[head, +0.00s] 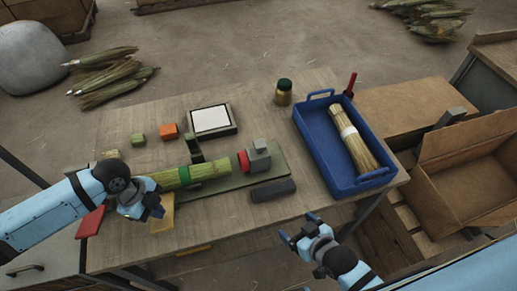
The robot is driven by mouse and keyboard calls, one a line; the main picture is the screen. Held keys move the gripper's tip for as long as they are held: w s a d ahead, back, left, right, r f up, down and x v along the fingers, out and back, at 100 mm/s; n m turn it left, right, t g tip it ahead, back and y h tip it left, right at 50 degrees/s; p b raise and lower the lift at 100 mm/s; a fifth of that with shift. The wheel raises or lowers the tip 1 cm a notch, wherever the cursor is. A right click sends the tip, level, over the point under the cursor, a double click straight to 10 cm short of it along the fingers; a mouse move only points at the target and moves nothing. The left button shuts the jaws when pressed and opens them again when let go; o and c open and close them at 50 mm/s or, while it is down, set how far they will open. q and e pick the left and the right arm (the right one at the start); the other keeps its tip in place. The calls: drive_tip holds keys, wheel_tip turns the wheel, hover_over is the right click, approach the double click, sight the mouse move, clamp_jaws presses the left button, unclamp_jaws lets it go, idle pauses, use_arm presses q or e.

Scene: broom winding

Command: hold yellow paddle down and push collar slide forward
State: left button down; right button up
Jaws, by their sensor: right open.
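The yellow paddle (163,218) is at the near-left end of the winding fixture, partly hidden by my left gripper. My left gripper (154,207) is at the paddle, over or against its left side; contact and jaw opening are unclear. A straw bundle (208,168) with a green band (184,175) lies along the fixture's green base (272,166). The likely collar slide, a red ring (243,162) with a grey block (259,156), is at the bundle's right end. My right gripper (298,238) is open and empty, beyond the table's front edge in the picture.
A dark grey block (272,190) lies in front of the fixture. A blue crate (346,183) holding a tied straw bundle (352,141) stands on the right. A white-topped box (212,119), an orange cube (170,131) and a jar (284,92) are behind. A red piece (88,222) lies left.

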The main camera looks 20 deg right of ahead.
sight(261, 145)
use_arm(q)
drive_tip(key=shift+f, duration=0.1)
use_arm(e)
drive_tip(key=shift+f, duration=0.1)
use_arm(q)
drive_tip(key=shift+f+b, duration=1.05)
drive_tip(key=shift+f, duration=1.5)
use_arm(e)
drive_tip(key=shift+f, duration=1)
drive_tip(key=shift+w+r, duration=0.2)
drive_tip(key=shift+w, duration=0.05)
drive_tip(key=c, duration=0.5)
drive_tip(key=shift+n+t+y, duration=0.6)
drive_tip(key=shift+t+y, duration=0.2)
drive_tip(key=w+r, duration=0.4)
drive_tip(key=w, duration=0.1)
drive_tip(key=w+r, duration=0.4)
drive_tip(key=r, duration=0.1)
drive_tip(key=w+r, duration=0.5)
drive_tip(key=shift+w+d+r, duration=0.1)
drive_tip(key=shift+w+d, duration=0.2)
drive_tip(key=shift+d, duration=0.05)
drive_tip(key=x, duration=1.1)
drive_tip(key=shift+w+a, duration=0.2)
drive_tip(key=shift+w, duration=0.05)
